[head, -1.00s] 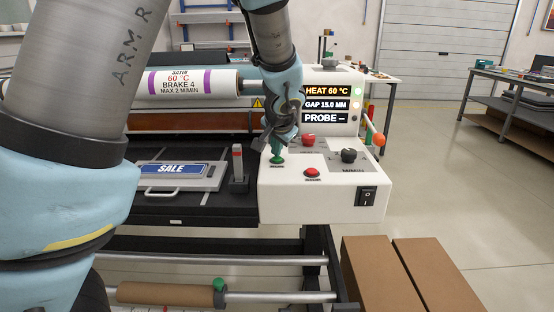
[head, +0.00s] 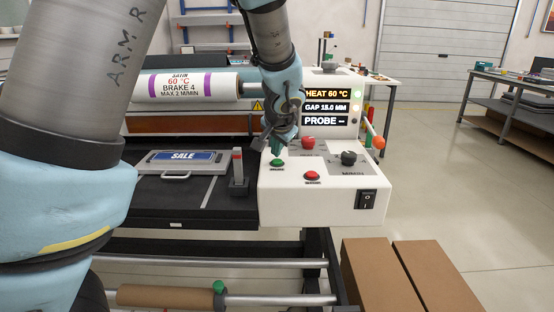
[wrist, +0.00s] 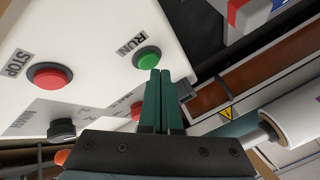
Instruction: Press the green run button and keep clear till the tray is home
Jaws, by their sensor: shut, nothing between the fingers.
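The green run button (head: 277,163) is on top of the white control box (head: 320,210), beside the red stop button (head: 312,176). It also shows in the wrist view (wrist: 147,58), labelled RUN. My gripper (head: 278,149) is shut and empty, its green fingers just above and behind the button. In the wrist view the fingertips (wrist: 160,73) appear very near the button's edge; the button is not covered, and I see no clear contact. The grey tray (head: 160,168) with a blue SALE sign lies on the black bed left of the box, handle toward the front.
A satin roll (head: 190,86) spans behind the bed. A display (head: 327,106) reads heat 60 °C, gap 15.0 mm and probe with a dash. A red-tipped post (head: 238,165), black knob (head: 348,158) and orange-ended lever (head: 379,142) stand nearby. Cardboard boxes (head: 375,285) are at front right.

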